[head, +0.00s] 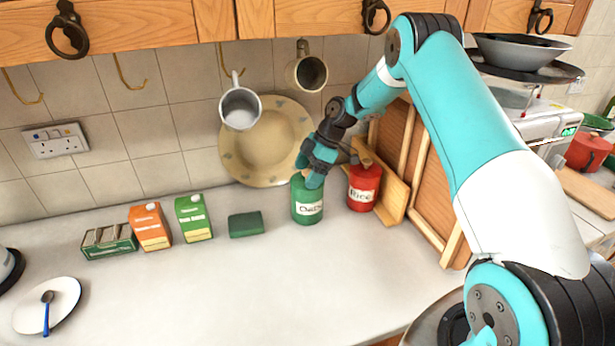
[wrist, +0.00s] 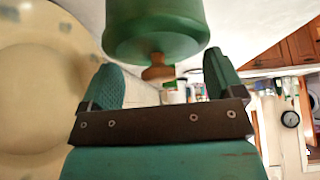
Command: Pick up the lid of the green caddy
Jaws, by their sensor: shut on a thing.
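The green caddy (head: 307,208), labelled perhaps "Dals", stands upright on the worktop below the hanging mugs. My gripper (head: 315,178) is at its top, pointing down, and covers most of the lid. In the wrist view the green lid (wrist: 155,42) shows with its round wooden knob (wrist: 157,73) between the two fingers. My gripper (wrist: 162,72) is shut on the lid, with a finger at either side. Exact contact points are hidden, and I cannot tell whether the lid is apart from the caddy.
A red caddy (head: 363,187) labelled "Rice" stands close on the right, before wooden boards (head: 394,190). A plate (head: 262,150) leans on the tiles behind. A dark green block (head: 245,224) and cartons (head: 194,218) stand left.

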